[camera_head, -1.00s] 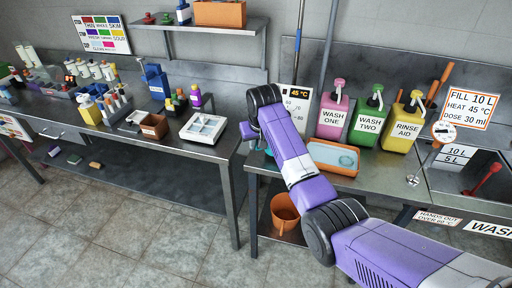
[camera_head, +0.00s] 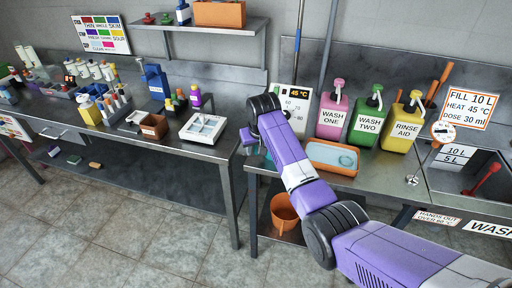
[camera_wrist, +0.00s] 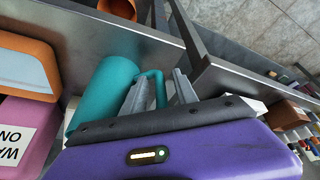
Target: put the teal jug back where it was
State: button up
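The teal jug (camera_wrist: 105,95) is in the wrist view, just left of my gripper's fingers, with its handle (camera_wrist: 160,88) toward them. My gripper (camera_wrist: 163,82) has its two fingers apart, with the handle between them. A gap shows between the handle and the right finger, so the handle does not look clamped. In the head view my arm hides nearly all of the jug and the fingers. The jug is by the left end of the right-hand steel counter (camera_head: 395,178). I cannot tell its exact contact with the counter.
A pink WASH ONE jug (camera_head: 332,118), a green WASH TWO jug (camera_head: 366,122) and an orange tray (camera_head: 333,170) stand right of my gripper. A temperature panel (camera_head: 297,100) is behind it. An orange bucket (camera_head: 284,212) sits below. A gap separates the left counter (camera_head: 215,150).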

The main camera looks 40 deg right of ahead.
jog(key=v, duration=1.2)
jog(key=s+a+f+n+t, duration=0.1)
jog(key=s+a+f, duration=0.2)
jog(key=f, duration=0.4)
jog(key=s+a+f+t, duration=0.1)
jog(key=s+a+f, duration=0.25)
jog(key=f, duration=0.45)
jog(key=s+a+f+t, duration=0.2)
jog(key=s+a+f, duration=0.2)
jog(key=s, duration=0.2)
jog(key=s+a+f+t, duration=0.1)
jog(key=s+a+f, duration=0.2)
jog(key=s, duration=0.4)
jog(key=s+a+r+n+t+y, duration=0.1)
jog(key=s+a+r, duration=0.1)
jog(key=s, duration=0.6)
jog(key=s+a+r+n+t, duration=0.1)
jog(key=s+a+r+t, duration=0.1)
jog(key=s, duration=0.6)
jog(key=s+a+r+t, duration=0.1)
jog(key=s+r+t, duration=0.1)
jog(key=s+r, duration=0.9)
notch_tip(320, 180, up, 4)
jog(key=shift+s+f+n+t+y+b, duration=0.1)
jog(key=shift+s+n+t+y+b, duration=0.2)
jog(key=shift+s+t+y, duration=0.1)
